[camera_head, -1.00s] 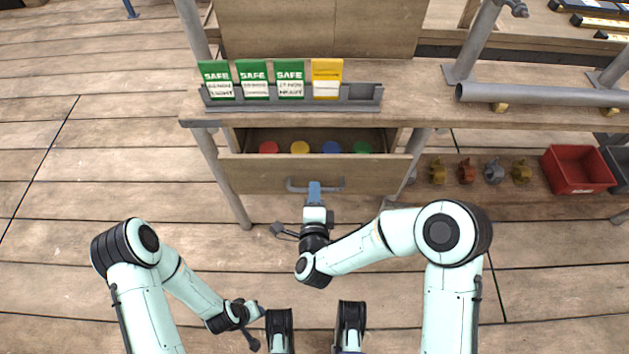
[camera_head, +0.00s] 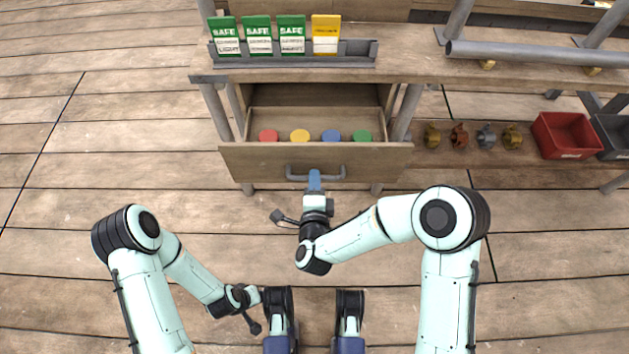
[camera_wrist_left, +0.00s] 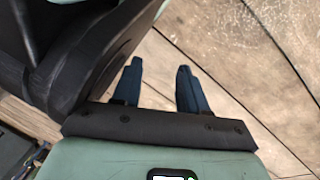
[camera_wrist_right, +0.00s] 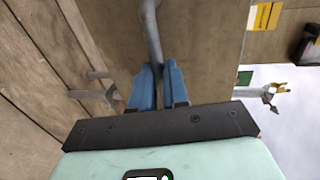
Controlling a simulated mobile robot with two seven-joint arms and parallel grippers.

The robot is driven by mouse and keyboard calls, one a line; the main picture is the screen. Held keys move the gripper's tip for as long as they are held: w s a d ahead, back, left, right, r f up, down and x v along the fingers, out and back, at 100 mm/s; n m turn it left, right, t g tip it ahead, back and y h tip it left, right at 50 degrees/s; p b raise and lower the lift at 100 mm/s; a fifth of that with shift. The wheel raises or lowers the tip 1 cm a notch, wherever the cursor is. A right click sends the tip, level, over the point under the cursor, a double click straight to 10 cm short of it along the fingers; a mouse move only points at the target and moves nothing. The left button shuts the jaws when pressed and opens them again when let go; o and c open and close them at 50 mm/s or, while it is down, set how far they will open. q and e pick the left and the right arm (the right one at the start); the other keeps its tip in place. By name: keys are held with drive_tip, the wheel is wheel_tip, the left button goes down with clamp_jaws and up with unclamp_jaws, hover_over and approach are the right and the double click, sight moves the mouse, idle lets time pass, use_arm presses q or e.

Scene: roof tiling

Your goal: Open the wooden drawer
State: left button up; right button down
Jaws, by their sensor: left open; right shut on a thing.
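The wooden drawer (camera_head: 270,160) is pulled part of the way out from under the bench. Red, yellow, blue and green round items lie inside it near the front. A grey bar handle (camera_head: 300,177) runs across its front. My right gripper (camera_head: 315,178) is shut on the handle; in the right wrist view the handle (camera_wrist_right: 150,30) runs down between the blue fingers (camera_wrist_right: 158,88). My left gripper (camera_wrist_left: 158,82) is open and empty above the floor in the left wrist view, away from the drawer.
The bench top (camera_head: 420,72) above holds a grey rack (camera_head: 350,60) with green and yellow cards. A grey pipe (camera_head: 540,53) lies at the right. A red bin (camera_head: 566,136) and several small clamps stand on the lower shelf. The plank floor before the drawer is open.

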drive_tip(key=c, duration=1.1)
unclamp_jaws()
use_arm(q)
drive_tip(key=shift+t, duration=0.7)
drive_tip(key=w+r, duration=0.1)
drive_tip(key=w+r+p, duration=0.2)
drive_tip(key=w+r, duration=0.1)
drive_tip(key=shift+d+r, duration=0.1)
drive_tip(key=shift+d, duration=0.25)
use_arm(e)
drive_tip(key=v, duration=1.3)
drive_tip(key=shift+s, duration=0.2)
